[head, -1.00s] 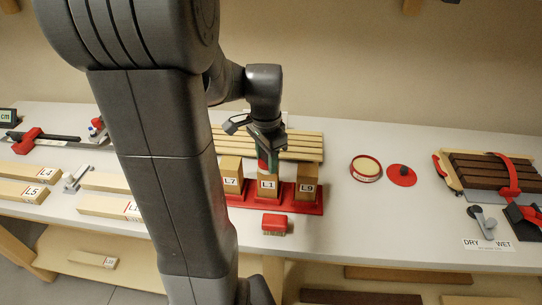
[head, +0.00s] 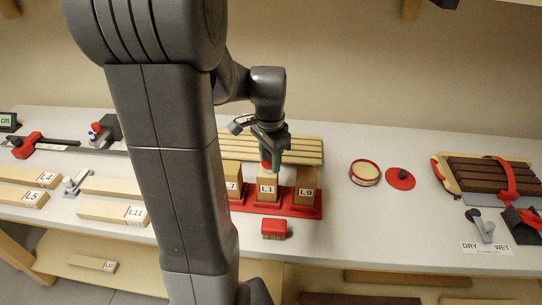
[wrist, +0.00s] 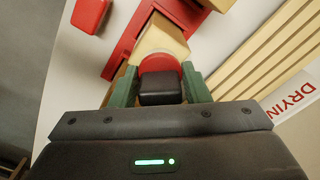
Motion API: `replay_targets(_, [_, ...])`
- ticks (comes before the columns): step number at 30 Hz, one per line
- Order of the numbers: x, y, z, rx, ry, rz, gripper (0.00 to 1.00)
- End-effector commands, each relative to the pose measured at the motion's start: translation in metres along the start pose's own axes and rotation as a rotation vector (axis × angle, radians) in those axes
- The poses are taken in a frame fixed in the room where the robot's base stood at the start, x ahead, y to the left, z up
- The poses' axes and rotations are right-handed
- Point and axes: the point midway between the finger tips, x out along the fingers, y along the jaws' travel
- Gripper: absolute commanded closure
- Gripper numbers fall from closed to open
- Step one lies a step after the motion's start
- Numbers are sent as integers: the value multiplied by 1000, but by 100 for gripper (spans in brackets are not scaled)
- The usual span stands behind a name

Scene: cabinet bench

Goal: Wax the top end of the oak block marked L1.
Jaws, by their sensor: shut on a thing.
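The oak block marked L1 (head: 266,188) stands upright in the middle of a red stand (head: 296,211), between the blocks L7 (head: 232,177) and L9 (head: 307,187). My gripper (head: 270,158) is above its top end. Its green fingers (wrist: 159,88) are shut on a black-handled red applicator (wrist: 159,62), which also shows as a red patch in the head view (head: 266,163). The applicator's underside is hidden. It is at or just over the block's top; I cannot tell if they touch. In the wrist view the block (wrist: 163,37) shows beyond the applicator.
An open red tin of pale wax (head: 365,172) and a red lid (head: 401,179) lie to the right. A red brush (head: 275,228) lies in front of the stand. Pale slats (head: 300,147) are behind it. Dark boards (head: 490,172) are at the far right.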

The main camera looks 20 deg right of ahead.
Motion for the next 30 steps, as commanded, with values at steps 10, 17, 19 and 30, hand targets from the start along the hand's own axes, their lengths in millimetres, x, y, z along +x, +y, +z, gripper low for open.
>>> replay_targets(10, [0, 1, 8, 0, -2, 1, 76])
replay_targets(17, [-13, 1, 8, 0, -1, 0, 76])
replay_targets(19, [-21, 1, 8, 0, -1, 0, 76])
replay_targets(30, [-58, 1, 8, 0, -1, 1, 76])
